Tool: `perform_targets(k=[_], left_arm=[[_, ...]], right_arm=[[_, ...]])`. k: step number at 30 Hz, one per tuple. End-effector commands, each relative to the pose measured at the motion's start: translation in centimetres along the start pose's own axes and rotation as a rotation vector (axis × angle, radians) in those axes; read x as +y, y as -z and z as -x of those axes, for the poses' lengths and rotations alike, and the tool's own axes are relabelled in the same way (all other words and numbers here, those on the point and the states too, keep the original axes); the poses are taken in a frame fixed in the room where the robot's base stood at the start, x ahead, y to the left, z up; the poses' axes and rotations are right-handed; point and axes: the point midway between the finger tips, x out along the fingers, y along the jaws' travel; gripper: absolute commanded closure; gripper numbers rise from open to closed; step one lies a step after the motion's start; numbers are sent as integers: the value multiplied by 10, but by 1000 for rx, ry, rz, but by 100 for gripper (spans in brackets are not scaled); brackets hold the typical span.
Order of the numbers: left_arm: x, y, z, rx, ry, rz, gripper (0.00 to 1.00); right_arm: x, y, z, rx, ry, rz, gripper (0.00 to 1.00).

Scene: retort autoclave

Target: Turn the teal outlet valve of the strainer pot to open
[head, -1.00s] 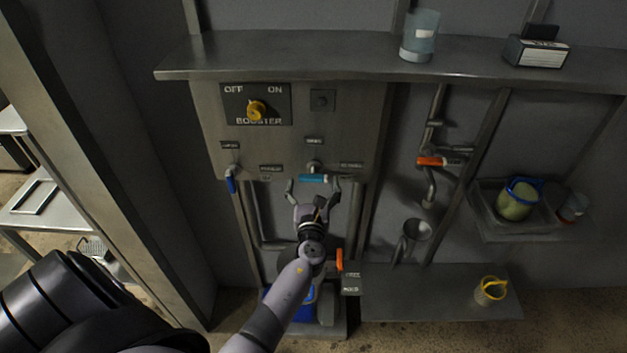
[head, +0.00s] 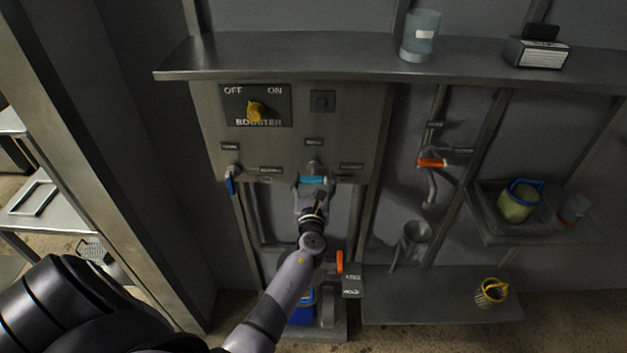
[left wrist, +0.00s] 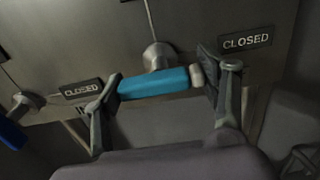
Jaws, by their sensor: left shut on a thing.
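The teal valve handle (head: 313,181) sits on the panel below the booster switch and lies crosswise, level. In the left wrist view the teal handle (left wrist: 153,83) runs from its round metal hub to the left and right, with a CLOSED label on each side. My left gripper (head: 313,185) reaches up from below and is shut on the handle, one finger at each end. The left wrist view shows the left gripper (left wrist: 158,85) with its fingers spread across the handle's length. My right gripper is not in view.
A blue lever (head: 231,184) hangs to the left on the same panel. An orange lever (head: 340,262) stands lower right of my arm, and another orange handle (head: 432,163) is on the pipe at right. A yellow booster knob (head: 255,111) is above, under the shelf (head: 300,55).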

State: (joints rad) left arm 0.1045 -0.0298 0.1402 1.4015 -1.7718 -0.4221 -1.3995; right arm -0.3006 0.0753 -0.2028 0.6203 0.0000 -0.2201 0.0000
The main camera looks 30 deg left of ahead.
Motion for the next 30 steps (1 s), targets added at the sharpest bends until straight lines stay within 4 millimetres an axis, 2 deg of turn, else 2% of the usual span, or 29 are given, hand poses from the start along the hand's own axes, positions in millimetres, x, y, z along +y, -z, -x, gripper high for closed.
perform_targets(k=[8,20,30], left_arm=[[0,0,0,0,0,0,61],[0,2,0,0,0,78,62],[0,4,0,0,0,347,62]], right_arm=[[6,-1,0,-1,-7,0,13],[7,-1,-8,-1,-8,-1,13],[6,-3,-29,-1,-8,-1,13]])
